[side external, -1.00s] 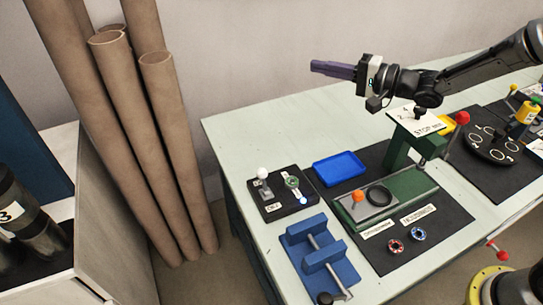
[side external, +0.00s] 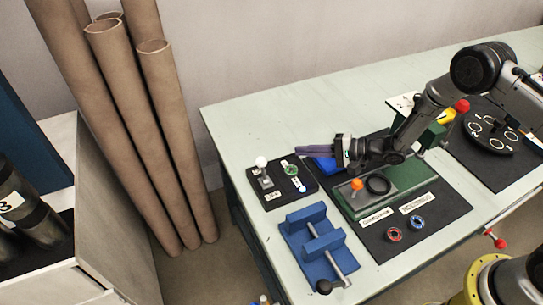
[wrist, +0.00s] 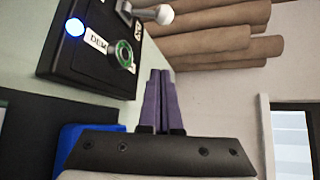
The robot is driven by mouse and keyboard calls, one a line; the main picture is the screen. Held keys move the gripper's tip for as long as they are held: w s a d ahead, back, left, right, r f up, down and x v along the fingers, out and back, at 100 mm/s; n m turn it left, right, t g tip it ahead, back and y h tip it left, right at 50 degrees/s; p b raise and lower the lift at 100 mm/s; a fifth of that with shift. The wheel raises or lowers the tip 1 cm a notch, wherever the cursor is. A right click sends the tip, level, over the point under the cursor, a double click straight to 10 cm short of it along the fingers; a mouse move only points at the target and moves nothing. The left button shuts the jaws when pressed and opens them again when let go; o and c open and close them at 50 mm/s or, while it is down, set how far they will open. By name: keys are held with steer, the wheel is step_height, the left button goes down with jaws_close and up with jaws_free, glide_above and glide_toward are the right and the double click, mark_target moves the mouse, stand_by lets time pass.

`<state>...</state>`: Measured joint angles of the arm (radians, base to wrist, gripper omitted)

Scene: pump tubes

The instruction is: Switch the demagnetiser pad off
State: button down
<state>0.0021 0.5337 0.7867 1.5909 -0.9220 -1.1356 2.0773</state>
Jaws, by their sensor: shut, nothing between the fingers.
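The demagnetiser pad (side external: 270,198) is a black box at the left end of the bench. It carries a lever (side external: 262,178) with a white ball knob (side external: 261,161), a green ring (side external: 290,170) and a small blue lamp (side external: 302,188). In the wrist view the pad (wrist: 100,75) fills the upper left, its blue lamp (wrist: 75,27) is lit, and its white knob (wrist: 163,14) is at the top. My gripper (side external: 297,149) has purple fingers, shut and empty, behind and right of the knob in the side view. The fingers (wrist: 160,72) appear apart from the lever.
A blue tray (side external: 322,163) lies partly hidden under my gripper. A blue vise-like fixture (side external: 310,235) stands in front of the pad. A green press base (side external: 415,175) with an orange knob (side external: 357,184) is to the right. Brown tubes (side external: 125,125) lean at the wall.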

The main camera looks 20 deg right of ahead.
mark_target(263, 171)
steer(key=shift+a, duration=0.1)
steer(key=x, duration=1)
steer(key=shift+w, duration=0.1)
steer(key=s, duration=0.1)
steer(key=s+a+r, duration=0.1)
steer(key=shift+s+r, duration=0.15)
steer(key=shift+s, duration=0.2)
steer(key=shift+s+a+r, duration=0.15)
steer(key=shift+s+a, duration=0.05)
steer(key=shift+s, duration=0.2)
